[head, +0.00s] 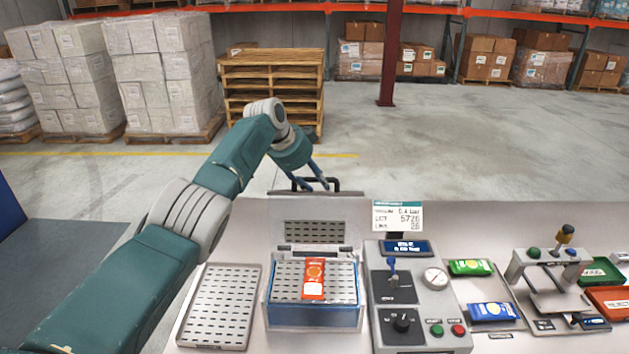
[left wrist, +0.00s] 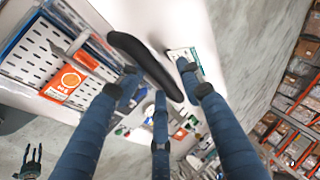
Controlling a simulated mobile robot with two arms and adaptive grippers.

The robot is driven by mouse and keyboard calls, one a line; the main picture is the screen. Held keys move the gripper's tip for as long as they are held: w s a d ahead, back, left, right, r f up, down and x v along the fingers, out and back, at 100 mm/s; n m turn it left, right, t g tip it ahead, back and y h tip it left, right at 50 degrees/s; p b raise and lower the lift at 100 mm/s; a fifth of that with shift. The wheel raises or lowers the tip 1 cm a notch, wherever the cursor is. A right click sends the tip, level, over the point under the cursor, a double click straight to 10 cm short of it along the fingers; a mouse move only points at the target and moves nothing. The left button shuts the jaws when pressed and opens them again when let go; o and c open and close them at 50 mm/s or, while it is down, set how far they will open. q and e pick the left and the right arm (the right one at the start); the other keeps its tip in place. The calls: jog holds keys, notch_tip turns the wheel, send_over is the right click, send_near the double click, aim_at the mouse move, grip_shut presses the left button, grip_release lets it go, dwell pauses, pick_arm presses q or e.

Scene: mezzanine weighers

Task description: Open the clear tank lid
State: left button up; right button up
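The tank (head: 313,317) has clear walls with a blue tint and stands at the middle of the bench. Its clear lid (head: 345,210) stands raised, about upright, at the tank's back edge. The lid's black handle (head: 334,183) is at the top. My left gripper (head: 316,184) is at this handle. In the left wrist view the handle (left wrist: 142,62) crosses between my spread blue fingers; a firm grip does not show. An orange packet (head: 314,279) lies on the perforated rack in the tank. A small dark fingered shape, apparently my right gripper (left wrist: 32,158), shows with fingers apart.
A perforated tray (head: 219,305) lies left of the tank. A control panel (head: 391,318) with a lever, knob, gauge and buttons stands right of it. Further right are green and blue packets, a fixture (head: 548,263) and coloured trays. Pallets stand behind the bench.

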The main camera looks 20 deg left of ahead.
pick_arm(q)
jog(key=v, duration=1.2)
pick_arm(e)
jog(key=shift+w, duration=0.3)
